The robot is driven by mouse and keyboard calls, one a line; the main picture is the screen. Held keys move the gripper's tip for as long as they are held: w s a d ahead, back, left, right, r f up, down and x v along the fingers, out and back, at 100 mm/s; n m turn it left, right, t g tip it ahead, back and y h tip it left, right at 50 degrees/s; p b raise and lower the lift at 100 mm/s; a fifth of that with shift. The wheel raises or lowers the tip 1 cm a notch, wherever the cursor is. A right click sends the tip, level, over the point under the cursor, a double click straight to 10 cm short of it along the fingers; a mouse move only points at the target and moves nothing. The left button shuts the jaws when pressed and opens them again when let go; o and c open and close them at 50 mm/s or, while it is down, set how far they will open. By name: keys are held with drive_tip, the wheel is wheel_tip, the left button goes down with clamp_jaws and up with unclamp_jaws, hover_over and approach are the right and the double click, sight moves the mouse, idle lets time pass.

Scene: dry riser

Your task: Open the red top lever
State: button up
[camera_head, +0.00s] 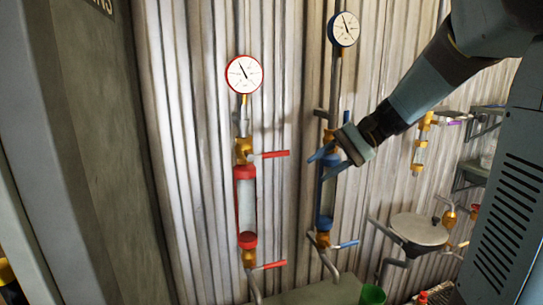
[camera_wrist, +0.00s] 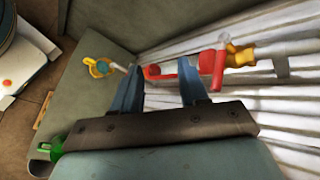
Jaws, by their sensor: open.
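The red top lever (camera_head: 272,154) sticks out horizontally to the right from a brass valve (camera_head: 243,150) above the red-ended sight glass (camera_head: 246,205). My gripper (camera_head: 328,161) is open and empty. In the head view it is right of the lever's tip, apart from it, and overlaps the blue-ended column. In the wrist view my blue fingers (camera_wrist: 161,86) point towards red parts (camera_wrist: 219,66) and a brass fitting (camera_wrist: 240,56). Which red part there is the top lever I cannot tell for sure.
A red-rimmed gauge (camera_head: 244,74) sits above the red column, and a blue-rimmed gauge (camera_head: 344,29) above the blue one. A red lower lever (camera_head: 270,266) and a blue lower lever (camera_head: 345,244) stick out below. A round grey plate (camera_head: 419,229) stands right. Corrugated wall lies behind.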

sight(284, 153)
drive_tip(key=w+d+r+m+y, duration=0.25)
drive_tip(key=w+y, duration=0.25)
drive_tip(key=w, duration=0.3)
drive_tip(key=shift+n+t, duration=0.4)
drive_tip(key=shift+n, duration=0.05)
drive_tip(key=a+f, duration=0.1)
drive_tip(key=a, duration=0.3)
drive_tip(key=a+f, duration=0.1)
drive_tip(key=a, duration=0.3)
drive_tip(key=w+a+f, duration=0.1)
drive_tip(key=a, duration=0.4)
clamp_jaws()
drive_tip(key=shift+f, duration=0.1)
drive_tip(key=shift+a, duration=0.35)
drive_tip(key=shift+d, duration=0.2)
drive_tip(key=shift+d+h, duration=0.2)
drive_tip(key=shift+h, duration=0.1)
